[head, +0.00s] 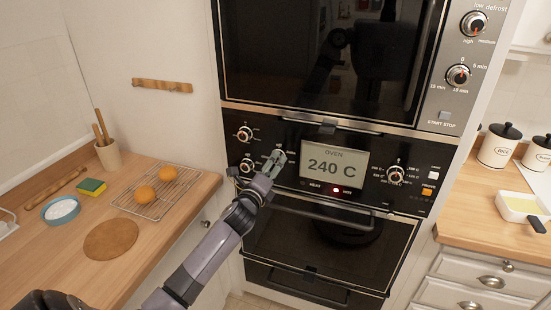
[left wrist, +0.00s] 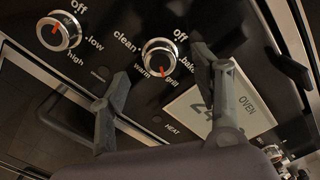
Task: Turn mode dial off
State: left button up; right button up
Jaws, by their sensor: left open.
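The mode dial (left wrist: 160,57) is a silver knob in the left wrist view, marked off, clean, bake, grill and warm. Its red pointer is at the lower side, by warm and grill, away from off. My left gripper (left wrist: 157,60) is open, with one finger to each side of this dial in that picture; I cannot tell whether either touches it. In the head view my left gripper (head: 278,158) is in front of the oven panel, left of the display. Two stacked knobs, upper (head: 244,133) and lower (head: 247,165), stand there. My right gripper is out of view.
A second knob (left wrist: 58,32) marked off, low and high is left of the mode dial. The display (head: 333,166) reads 240 C, with another knob (head: 396,174) to its right. The oven door handle (head: 322,212) runs below. A wooden counter (head: 180,225) stands left.

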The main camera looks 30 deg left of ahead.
pick_arm(q)
jog(key=shift+x, duration=2)
jog(key=shift+c, duration=0.5)
jog(key=c, duration=1.1)
